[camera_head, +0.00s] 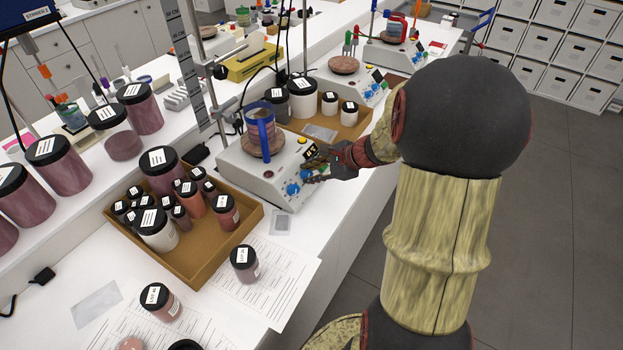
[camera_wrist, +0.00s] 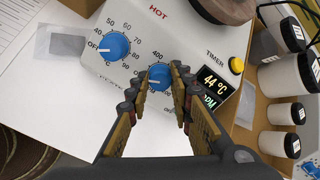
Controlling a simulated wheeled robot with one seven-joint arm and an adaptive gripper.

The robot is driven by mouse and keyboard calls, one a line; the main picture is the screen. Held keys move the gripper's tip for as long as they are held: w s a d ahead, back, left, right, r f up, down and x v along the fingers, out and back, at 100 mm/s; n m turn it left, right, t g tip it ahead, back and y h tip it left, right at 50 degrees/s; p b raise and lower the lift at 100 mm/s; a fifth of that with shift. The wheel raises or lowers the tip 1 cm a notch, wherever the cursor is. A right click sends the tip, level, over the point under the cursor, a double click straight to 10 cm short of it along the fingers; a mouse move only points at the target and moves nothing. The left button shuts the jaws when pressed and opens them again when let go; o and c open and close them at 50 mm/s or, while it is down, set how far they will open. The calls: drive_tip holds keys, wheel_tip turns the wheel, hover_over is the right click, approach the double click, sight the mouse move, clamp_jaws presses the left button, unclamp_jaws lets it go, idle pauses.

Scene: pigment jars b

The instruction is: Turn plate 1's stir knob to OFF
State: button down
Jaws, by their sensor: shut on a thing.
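A white stirring hot plate (camera_head: 262,180) stands on the bench with two blue knobs on its front panel. In the wrist view, the left knob (camera_wrist: 114,45) has a scale with OFF, 40, 50 and 60, and its white mark points left towards OFF. The right knob (camera_wrist: 158,74), by a scale with 400, sits between the fingertips of my gripper (camera_wrist: 162,82). My gripper is shut on this knob; the fingers cover part of its scale, and its setting is not clear. In the head view, my gripper (camera_head: 318,168) is at the panel's right side.
A lit display (camera_wrist: 214,86) reads 44 °C, beside a yellow timer button (camera_wrist: 236,65). A beaker (camera_head: 262,130) stands on the plate's top, marked HOT in front. A cardboard tray of jars (camera_head: 192,270) is to the left; another hot plate (camera_head: 345,88) stands behind.

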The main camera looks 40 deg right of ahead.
drive_tip(key=shift+n+b, duration=0.65)
drive_tip(key=shift+n, duration=0.15)
drive_tip(key=c, duration=1.6)
unclamp_jaws()
drive_tip(key=v, duration=1.2)
